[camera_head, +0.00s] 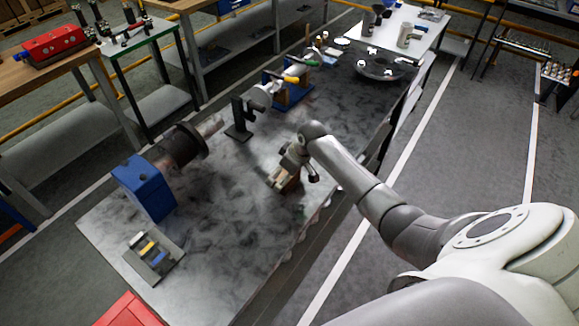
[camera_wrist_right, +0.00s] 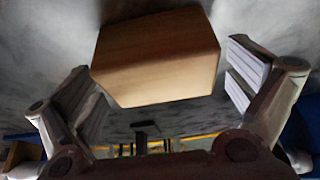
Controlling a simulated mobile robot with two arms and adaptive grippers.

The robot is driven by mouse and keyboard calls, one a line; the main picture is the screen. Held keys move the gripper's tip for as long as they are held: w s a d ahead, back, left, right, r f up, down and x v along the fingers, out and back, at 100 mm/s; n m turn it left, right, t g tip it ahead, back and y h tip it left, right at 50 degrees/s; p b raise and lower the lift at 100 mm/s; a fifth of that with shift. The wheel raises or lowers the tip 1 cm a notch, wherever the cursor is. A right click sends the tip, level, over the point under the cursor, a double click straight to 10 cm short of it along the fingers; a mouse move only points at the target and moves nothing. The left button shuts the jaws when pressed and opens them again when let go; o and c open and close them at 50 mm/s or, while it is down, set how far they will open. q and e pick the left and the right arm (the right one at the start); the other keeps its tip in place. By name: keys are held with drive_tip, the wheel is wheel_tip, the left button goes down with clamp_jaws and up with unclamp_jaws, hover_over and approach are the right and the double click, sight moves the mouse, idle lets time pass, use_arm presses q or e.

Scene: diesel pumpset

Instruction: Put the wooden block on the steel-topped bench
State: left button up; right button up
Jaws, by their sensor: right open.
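The wooden block (camera_wrist_right: 155,58) is pale brown with cut corners and fills the upper middle of the right wrist view. My right gripper (camera_wrist_right: 168,90) is open, with one finger on each side of the block and visible gaps between. In the head view my right gripper (camera_head: 288,177) is low over the steel-topped bench (camera_head: 225,215), near its right edge. The block is largely hidden by the gripper there. The mottled grey surface shows behind the block, but I cannot tell whether they touch. My left gripper is out of view.
On the bench stand a blue-ended machine part (camera_head: 145,188) with a dark cylinder, a black stand (camera_head: 240,118), a small fixture (camera_head: 152,257) with coloured bars, and a dark round plate (camera_head: 378,66). A red box (camera_head: 130,312) is at the near end. The bench middle is clear.

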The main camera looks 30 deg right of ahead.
drive_tip(key=b+v, duration=0.1)
drive_tip(key=v, duration=1.1)
